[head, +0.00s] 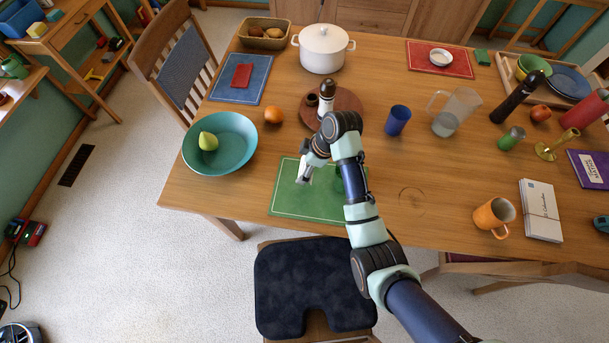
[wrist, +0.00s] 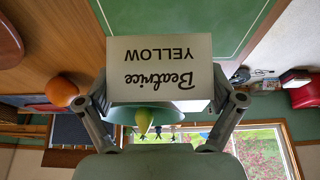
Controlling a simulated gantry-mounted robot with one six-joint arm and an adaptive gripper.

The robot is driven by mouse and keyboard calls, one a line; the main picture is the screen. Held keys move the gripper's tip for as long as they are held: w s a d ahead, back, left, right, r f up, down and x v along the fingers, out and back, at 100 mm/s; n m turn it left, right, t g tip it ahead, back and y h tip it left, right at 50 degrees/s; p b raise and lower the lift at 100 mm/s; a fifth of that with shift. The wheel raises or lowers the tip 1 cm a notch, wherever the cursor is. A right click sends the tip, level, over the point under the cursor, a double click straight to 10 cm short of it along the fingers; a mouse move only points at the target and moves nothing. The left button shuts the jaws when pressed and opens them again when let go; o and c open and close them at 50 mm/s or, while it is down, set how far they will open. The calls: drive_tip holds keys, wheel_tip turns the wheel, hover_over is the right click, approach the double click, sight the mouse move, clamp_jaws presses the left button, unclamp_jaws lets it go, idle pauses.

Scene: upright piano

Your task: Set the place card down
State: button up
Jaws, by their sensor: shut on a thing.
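My gripper (head: 306,166) is shut on a white place card (wrist: 160,68). The card reads "Beatrice YELLOW", upside down in the wrist view, with one finger at each side edge. In the head view, the card (head: 303,175) shows as a small white patch, partly hidden by my gripper. It is over the left part of the green placemat (head: 285,205), which has a pale border line. The placemat also shows behind the card in the wrist view (wrist: 230,22). I cannot tell whether the card touches the mat. My arm hides part of the mat's right side.
A teal bowl (head: 235,155) with a green pear-like fruit stands left of the mat. A blue cup (head: 397,121) stands right. A dark-cushioned chair (head: 300,285) is in front.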

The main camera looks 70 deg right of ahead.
drive_tip(key=shift+f+b, duration=0.5)
drive_tip(key=shift+f, duration=2.3)
drive_tip(key=shift+f, duration=0.1)
drive_tip(key=o, duration=0.3)
drive_tip(key=shift+o, duration=0.2)
drive_tip(key=shift+r, duration=0.4)
drive_tip(key=p+v, duration=0.2)
drive_tip(key=v, duration=0.9)
drive_tip(key=shift+s+r+p, duration=0.2)
drive_tip(key=shift+p, duration=0.15)
